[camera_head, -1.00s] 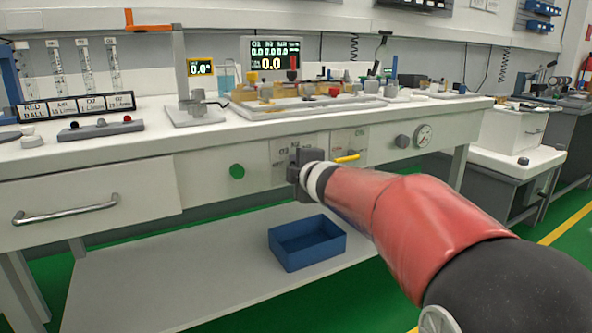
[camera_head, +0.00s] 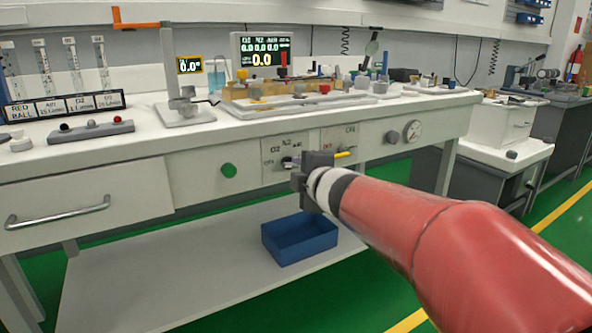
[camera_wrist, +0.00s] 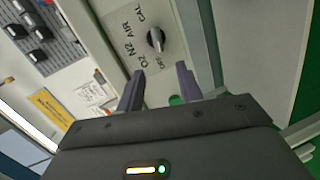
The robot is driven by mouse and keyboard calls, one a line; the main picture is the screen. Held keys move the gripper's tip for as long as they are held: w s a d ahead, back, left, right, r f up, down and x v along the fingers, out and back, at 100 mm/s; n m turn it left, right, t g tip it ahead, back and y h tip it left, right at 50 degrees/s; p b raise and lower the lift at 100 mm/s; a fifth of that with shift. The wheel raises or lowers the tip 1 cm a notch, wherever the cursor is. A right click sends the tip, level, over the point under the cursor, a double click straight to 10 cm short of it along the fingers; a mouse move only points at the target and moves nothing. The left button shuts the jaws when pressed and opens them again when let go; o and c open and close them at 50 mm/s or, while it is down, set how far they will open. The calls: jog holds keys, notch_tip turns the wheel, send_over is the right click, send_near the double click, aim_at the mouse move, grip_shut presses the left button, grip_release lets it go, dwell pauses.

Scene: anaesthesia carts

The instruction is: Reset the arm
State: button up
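My arm reaches in from the lower right in the head view, with my gripper (camera_head: 297,172) in front of the bench's front panel. In the wrist view my gripper (camera_wrist: 160,82) is open, its two dark fingers apart with nothing between them. Beyond the fingertips is a black selector knob (camera_wrist: 156,40) on a pale panel marked O2, N2, AIR, CAL and OFF. In the head view the knob (camera_head: 287,162) shows just left of my gripper, which hides part of the panel. The knob and fingers look apart.
The white bench (camera_head: 140,148) carries a display (camera_head: 262,52), a gas rig and a red-ball tray (camera_head: 90,131). A green button (camera_head: 228,170) and a gauge (camera_head: 412,131) are on its front. A blue bin (camera_head: 299,240) sits on the lower shelf.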

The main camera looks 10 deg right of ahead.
jog(key=s+d+f+m+g+h+p, duration=0.1)
jog(key=s+d+m+g+h+p, duration=0.4)
jog(key=s+m, duration=0.9)
jog(key=s+a+f+m+g+y+p, duration=0.1)
jog(key=s+a+f+m+g, duration=0.1)
jog(key=s, duration=0.5)
jog(key=s+a+f+m+g+y+p, duration=0.1)
jog(key=s+f+m+g, duration=0.1)
jog(key=s+f, duration=0.3)
jog(key=s, duration=0.3)
jog(key=shift+s+a+f+m+g, duration=0.2)
jog(key=shift+s+a+m+g, duration=0.1)
jog(key=shift+a+g, duration=0.1)
